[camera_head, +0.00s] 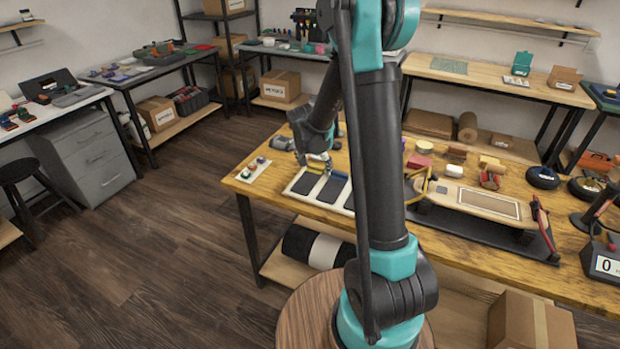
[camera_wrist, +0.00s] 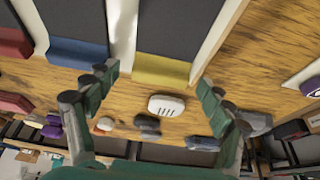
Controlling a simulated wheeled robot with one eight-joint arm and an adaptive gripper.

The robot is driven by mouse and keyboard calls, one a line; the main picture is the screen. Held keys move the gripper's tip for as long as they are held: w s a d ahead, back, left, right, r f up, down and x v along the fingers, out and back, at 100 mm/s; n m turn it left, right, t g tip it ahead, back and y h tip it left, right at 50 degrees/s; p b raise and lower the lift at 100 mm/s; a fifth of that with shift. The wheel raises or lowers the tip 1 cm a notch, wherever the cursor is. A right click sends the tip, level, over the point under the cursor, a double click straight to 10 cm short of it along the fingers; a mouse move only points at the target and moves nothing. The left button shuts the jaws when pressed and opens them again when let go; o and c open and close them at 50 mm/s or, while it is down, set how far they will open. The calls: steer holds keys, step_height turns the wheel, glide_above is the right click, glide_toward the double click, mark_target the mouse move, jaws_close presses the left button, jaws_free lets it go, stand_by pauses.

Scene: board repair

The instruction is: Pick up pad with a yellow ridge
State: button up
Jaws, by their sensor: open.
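The pad with a yellow ridge (camera_wrist: 163,70) is a dark grey flat pad with a yellow strip along its near edge in the wrist view. It lies in a pale tray (camera_head: 290,190) on the wooden table, leftmost of the pads in the head view (camera_head: 305,184). A pad with a blue ridge (camera_wrist: 78,54) lies beside it, and one with a red ridge (camera_wrist: 15,42) is beyond. My gripper (camera_wrist: 155,79) is open and empty. Its fingertips appear on either side of the yellow ridge in the wrist view; I cannot tell their height above it.
A white slotted piece (camera_wrist: 166,105) lies on the table by the yellow ridge, with dark rounded pieces (camera_wrist: 147,124) near it. A pale strip with coloured knobs (camera_head: 249,173) is at the table's left end. A skateboard deck (camera_head: 480,200) is to the right.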

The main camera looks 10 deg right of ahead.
steer(key=shift+c, duration=0.2)
steer(key=c, duration=1.1)
steer(key=shift+o, duration=0.2)
steer(key=shift+r, duration=0.1)
step_height(320, 180, up, 24)
stand_by(0.6)
